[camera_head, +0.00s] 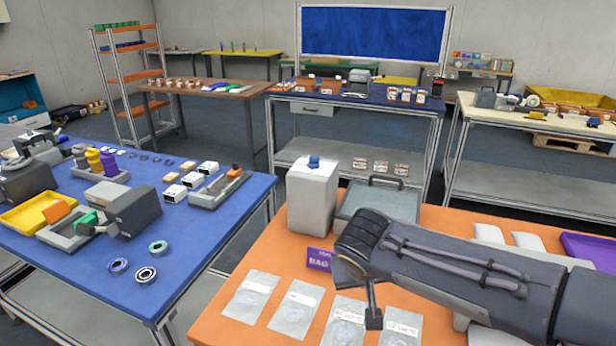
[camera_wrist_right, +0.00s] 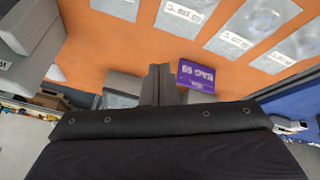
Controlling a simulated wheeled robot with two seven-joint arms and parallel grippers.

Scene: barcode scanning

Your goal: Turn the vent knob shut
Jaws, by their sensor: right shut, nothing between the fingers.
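A small blue knob (camera_head: 313,161), which looks like the vent knob, sits on top of a pale grey upright box (camera_head: 312,200) on the orange table. I cannot tell its exact turned position at this size. My right gripper (camera_head: 374,320) hangs down over the front of the orange table, to the right of and nearer than the box, apart from the knob. Its dark fingers (camera_wrist_right: 160,85) show shut and empty in the right wrist view. The knob cannot be made out in the wrist view. My left gripper is not in view.
A flat grey case with a handle (camera_head: 385,197) stands right of the box, partly behind my right arm. A purple sign (camera_head: 319,260) and several clear bags (camera_head: 250,295) lie in front. A purple tray (camera_head: 590,250) is at right. A blue table (camera_head: 205,245) stands left, across a gap.

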